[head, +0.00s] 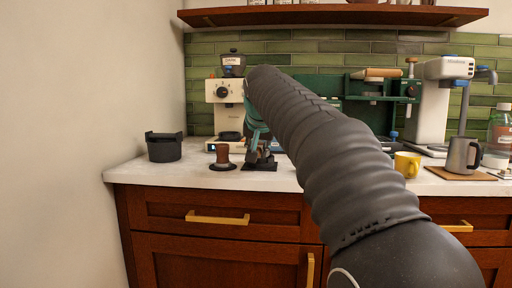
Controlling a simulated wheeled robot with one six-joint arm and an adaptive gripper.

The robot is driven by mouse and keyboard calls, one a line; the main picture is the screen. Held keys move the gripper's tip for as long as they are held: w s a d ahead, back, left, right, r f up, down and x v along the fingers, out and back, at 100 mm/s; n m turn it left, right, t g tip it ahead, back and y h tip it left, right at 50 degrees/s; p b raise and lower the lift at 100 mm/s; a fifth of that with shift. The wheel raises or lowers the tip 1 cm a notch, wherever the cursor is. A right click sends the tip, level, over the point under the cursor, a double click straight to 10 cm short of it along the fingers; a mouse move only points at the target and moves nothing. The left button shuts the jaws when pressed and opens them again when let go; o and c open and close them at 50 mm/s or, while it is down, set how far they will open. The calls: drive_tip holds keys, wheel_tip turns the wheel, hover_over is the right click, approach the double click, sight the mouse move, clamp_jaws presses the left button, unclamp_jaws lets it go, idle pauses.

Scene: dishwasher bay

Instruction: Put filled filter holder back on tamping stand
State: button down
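My dark, ribbed arm crosses the picture from the lower right to the upper middle. My gripper (259,150) points down at the counter, just right of the brown tamper, and is small and partly hidden by my arm. I cannot tell whether its fingers are open or shut. A low black base (262,167), which looks like the tamping stand, sits on the counter directly under the gripper. I cannot make out the filter holder; it may be hidden at the gripper or behind my arm. I cannot tell whether anything touches the stand.
A brown tamper (222,154) stands left of the gripper, before a cream grinder (219,93). A black bin (163,149) is further left. A green espresso machine (404,91), yellow cup (407,163) and steel pitcher (461,155) stand right. A shelf (335,15) hangs above.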

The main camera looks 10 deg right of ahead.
drive_tip(key=w, duration=0.1)
drive_tip(key=w+d+p, duration=0.1)
drive_tip(key=w, duration=0.1)
drive_tip(key=shift+r, duration=0.1)
drive_tip(key=shift+w+d, duration=0.1)
drive_tip(key=shift+w, duration=0.2)
drive_tip(key=shift+s+f+b, duration=0.1)
drive_tip(key=shift+f+b, duration=0.3)
drive_tip(key=shift+f, duration=0.45)
drive_tip(key=shift+s+f, duration=0.15)
drive_tip(key=shift+f, duration=0.1)
idle(0.6)
drive_tip(key=c, duration=0.8)
unclamp_jaws()
drive_tip(key=shift+c, duration=0.2)
drive_tip(key=shift+f, duration=0.1)
